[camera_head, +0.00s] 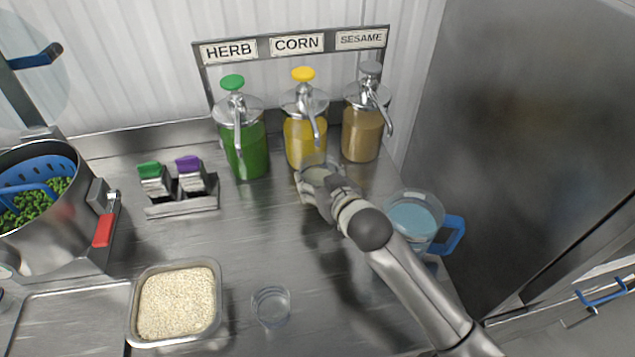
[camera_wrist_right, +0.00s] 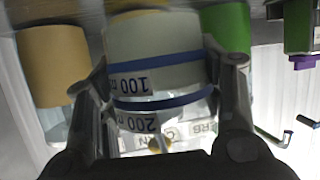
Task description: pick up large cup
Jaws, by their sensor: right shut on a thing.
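The large cup (camera_head: 318,172) is a clear measuring cup in front of the yellow corn dispenser (camera_head: 304,135) in the head view. My right gripper (camera_head: 322,188) is shut around the cup, and its fingers hide part of it. In the right wrist view the cup (camera_wrist_right: 155,65) fills the middle, with blue bands and markings 100 and 200, and a finger lies on each side. Whether the cup touches the counter is hard to tell. My left gripper is not in view.
A smaller clear cup (camera_head: 270,308) stands beside the rice tray (camera_head: 134,312). Green herb (camera_head: 245,150) and sesame (camera_head: 361,136) dispensers flank the corn one. A blue-handled jug (camera_head: 415,218) stands right of my arm. A steel pot (camera_head: 75,225) is at left; the middle counter is clear.

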